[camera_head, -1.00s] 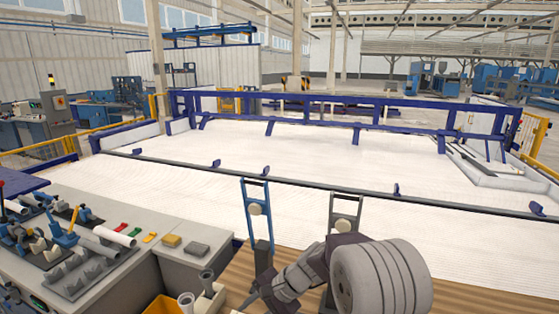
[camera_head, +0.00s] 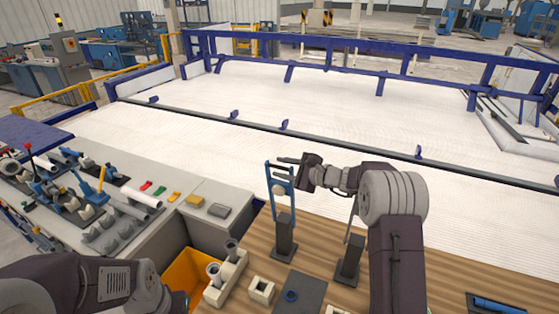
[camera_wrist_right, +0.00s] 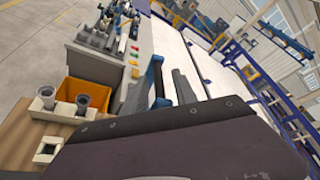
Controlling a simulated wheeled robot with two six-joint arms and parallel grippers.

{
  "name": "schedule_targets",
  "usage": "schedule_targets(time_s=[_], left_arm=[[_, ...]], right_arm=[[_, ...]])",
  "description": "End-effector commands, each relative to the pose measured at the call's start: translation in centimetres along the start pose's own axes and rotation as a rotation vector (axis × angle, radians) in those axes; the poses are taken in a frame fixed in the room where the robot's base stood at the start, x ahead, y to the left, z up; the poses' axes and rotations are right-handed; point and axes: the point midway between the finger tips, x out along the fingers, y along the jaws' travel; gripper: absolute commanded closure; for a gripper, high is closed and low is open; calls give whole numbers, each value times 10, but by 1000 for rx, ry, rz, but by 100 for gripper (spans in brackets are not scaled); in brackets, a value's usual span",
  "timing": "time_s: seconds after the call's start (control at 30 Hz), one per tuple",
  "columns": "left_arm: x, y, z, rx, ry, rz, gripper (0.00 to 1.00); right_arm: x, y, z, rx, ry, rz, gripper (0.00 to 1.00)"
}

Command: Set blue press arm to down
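The blue press arm (camera_head: 291,200) is a blue frame with a round pale knob, standing upright on a dark post (camera_head: 284,242) on the wooden table. My right gripper (camera_head: 284,172) is at the frame's upper part, its two dark fingers apart. In the right wrist view the blue frame (camera_wrist_right: 155,84) shows between the dark fingers; I cannot tell if they touch it. A second, grey press (camera_head: 349,259) stands to the right, its upper part partly hidden by my right arm. My left arm reaches in at the lower left; its fingers are not visible.
A grey bench with pipes, several levers and small coloured blocks (camera_head: 175,196) lies left. An orange bin (camera_head: 200,272) and a beige holder with grey fittings (camera_head: 228,277) stand by the table's left side. A dark plate (camera_head: 302,293) lies in front.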

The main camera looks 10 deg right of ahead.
Motion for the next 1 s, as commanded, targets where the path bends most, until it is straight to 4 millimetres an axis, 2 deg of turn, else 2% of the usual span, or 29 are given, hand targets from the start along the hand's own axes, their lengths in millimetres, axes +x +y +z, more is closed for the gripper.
schedule_targets(time_s=[0.03, 0.13, 0.37, 0.4, 0.5, 0.53, 1.0], left_arm=[[-8, 0, -1, 0, 0, 0, 64], [-10, 0, -1, 0, 0, 0, 64], [-9, 0, -1, 0, 0, 0, 64], [-9, 0, -1, 0, 0, 0, 64], [-9, 0, -1, 0, 0, 0, 64], [-9, 0, -1, 0, 0, 0, 64], [-8, 0, -1, 0, 0, 0, 64]], right_arm=[[5, -2, 3, 1, -1, 2, 66], [13, -1, 1, -1, 0, 1, 66], [16, 1, 0, -1, 1, 0, 66], [16, 1, 0, -1, 1, 0, 69], [15, 1, 0, -1, 1, 0, 97], [15, 1, 0, -1, 1, 1, 100], [16, 3, -2, 1, 3, 4, 100]])
